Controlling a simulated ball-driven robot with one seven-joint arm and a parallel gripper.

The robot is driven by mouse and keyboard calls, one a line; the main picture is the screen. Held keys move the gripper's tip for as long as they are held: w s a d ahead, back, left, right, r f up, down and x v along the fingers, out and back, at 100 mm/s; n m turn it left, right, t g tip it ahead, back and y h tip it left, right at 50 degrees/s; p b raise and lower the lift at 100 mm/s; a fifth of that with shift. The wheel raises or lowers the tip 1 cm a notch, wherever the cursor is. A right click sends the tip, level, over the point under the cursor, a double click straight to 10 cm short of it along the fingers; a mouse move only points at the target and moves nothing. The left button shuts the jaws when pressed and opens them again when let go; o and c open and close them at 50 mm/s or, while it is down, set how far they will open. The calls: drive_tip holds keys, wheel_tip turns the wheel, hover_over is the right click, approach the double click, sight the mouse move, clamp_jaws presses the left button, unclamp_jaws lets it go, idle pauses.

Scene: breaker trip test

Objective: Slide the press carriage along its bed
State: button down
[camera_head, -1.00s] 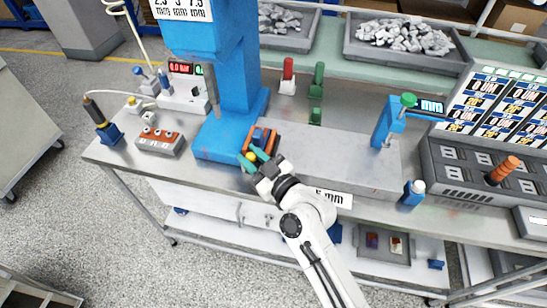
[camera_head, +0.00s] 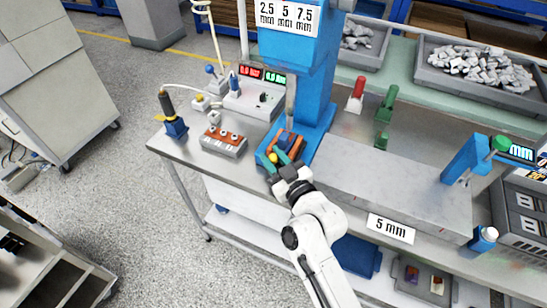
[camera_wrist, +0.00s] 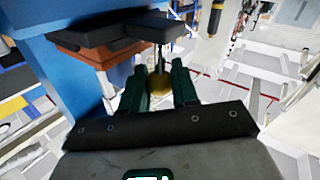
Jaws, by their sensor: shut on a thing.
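The press carriage (camera_head: 294,146), orange-brown with a blue part on it, sits on the base of the blue press (camera_head: 318,135). In the picture, the press's grey ram (camera_head: 290,105) comes down right over the carriage; I cannot tell if they touch. A yellow knob (camera_head: 272,158) stands at the carriage's near left side. My gripper (camera_head: 280,158) has green fingers at this knob. In the wrist view the yellow knob (camera_wrist: 160,84) is between the two fingers, and they are shut on it. The carriage (camera_wrist: 95,50) shows beyond them, its underside partly hidden.
A grey block with several orange-topped parts (camera_head: 222,141) stands left of the press. A red-display box (camera_head: 255,92) is behind it. A long grey plate (camera_head: 395,185) with a "5 mm" label (camera_head: 391,229) lies right of the press. Red (camera_head: 356,90) and green (camera_head: 388,103) pieces stand behind.

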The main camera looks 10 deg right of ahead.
drive_tip(key=shift+a+r, duration=0.1)
drive_tip(key=shift+a, duration=0.1)
drive_tip(key=c, duration=1.3)
unclamp_jaws()
drive_tip(key=shift+w, duration=0.1)
drive_tip(key=shift+o, duration=0.6)
drive_tip(key=shift+a, duration=0.15)
drive_tip(key=shift+s+d+f+b, duration=0.2)
drive_tip(key=shift+s+d+b, duration=0.1)
drive_tip(key=shift+s, duration=0.15)
drive_tip(key=b+v, duration=0.3)
drive_tip(key=v, duration=0.6)
drive_tip(key=shift+s+r+b, duration=0.2)
drive_tip(key=shift+s+b, duration=0.1)
drive_tip(key=shift+d, duration=0.1)
